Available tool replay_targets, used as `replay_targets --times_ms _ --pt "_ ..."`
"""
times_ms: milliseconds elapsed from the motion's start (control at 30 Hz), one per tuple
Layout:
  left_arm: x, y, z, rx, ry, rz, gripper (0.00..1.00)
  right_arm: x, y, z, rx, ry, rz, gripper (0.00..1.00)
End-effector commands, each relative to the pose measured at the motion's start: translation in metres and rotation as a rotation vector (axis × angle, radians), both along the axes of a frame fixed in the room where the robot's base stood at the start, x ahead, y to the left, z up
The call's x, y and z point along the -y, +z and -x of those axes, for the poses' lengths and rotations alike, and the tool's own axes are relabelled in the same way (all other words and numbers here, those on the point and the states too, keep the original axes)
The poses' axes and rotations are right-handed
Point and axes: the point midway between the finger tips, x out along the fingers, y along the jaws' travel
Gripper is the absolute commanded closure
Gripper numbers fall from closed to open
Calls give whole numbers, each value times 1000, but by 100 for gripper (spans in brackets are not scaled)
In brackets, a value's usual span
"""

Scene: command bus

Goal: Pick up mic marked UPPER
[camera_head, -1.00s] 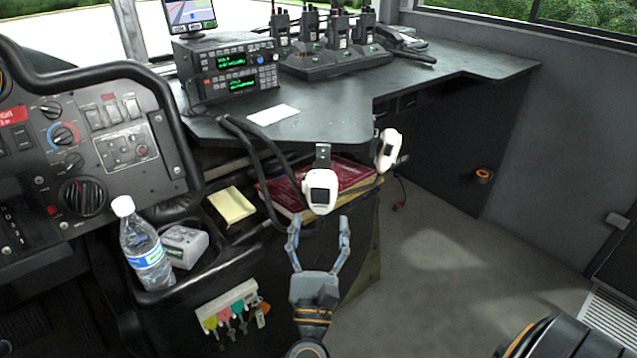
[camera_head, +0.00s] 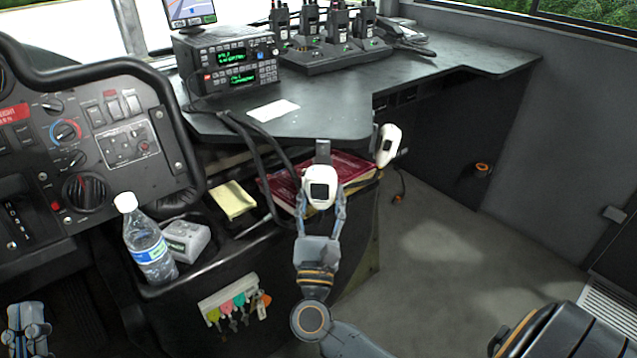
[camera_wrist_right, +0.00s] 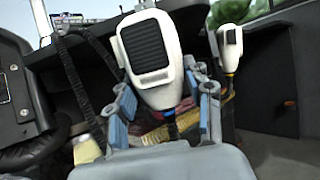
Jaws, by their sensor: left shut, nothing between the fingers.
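Two white hand mics with dark grilles hang at the console edge. The nearer mic (camera_head: 319,187) hangs from a bracket in the middle of the head view and is large in the right wrist view (camera_wrist_right: 150,58). The other mic (camera_head: 388,146) hangs further right, also in the right wrist view (camera_wrist_right: 230,48). No UPPER marking is readable on either. My right gripper (camera_head: 321,212) is open, with a finger on each side of the nearer mic's lower part; the wrist view shows gaps beside it (camera_wrist_right: 164,108). My left gripper (camera_head: 28,318) is shut and empty at the lower left.
The black desk (camera_head: 440,70) carries a radio (camera_head: 237,65) and a charger with several handsets (camera_head: 322,60). Red books (camera_head: 345,165) lie behind the nearer mic. A water bottle (camera_head: 147,240), grey box (camera_head: 187,240) and hanging keys (camera_head: 235,303) are to the left.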

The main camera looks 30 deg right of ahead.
Motion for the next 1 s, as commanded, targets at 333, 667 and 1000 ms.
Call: replay_targets --times_ms 333,667,1000 --pt "0 -1 -1 -12 0 -3 100 0 2 0 1 0 1 75" --pt "1 -13 -9 -88 3 -24 100 0 7 0 3 0 1 74" --pt "0 -24 -15 -160 9 -44 100 1 12 0 5 -1 2 74"
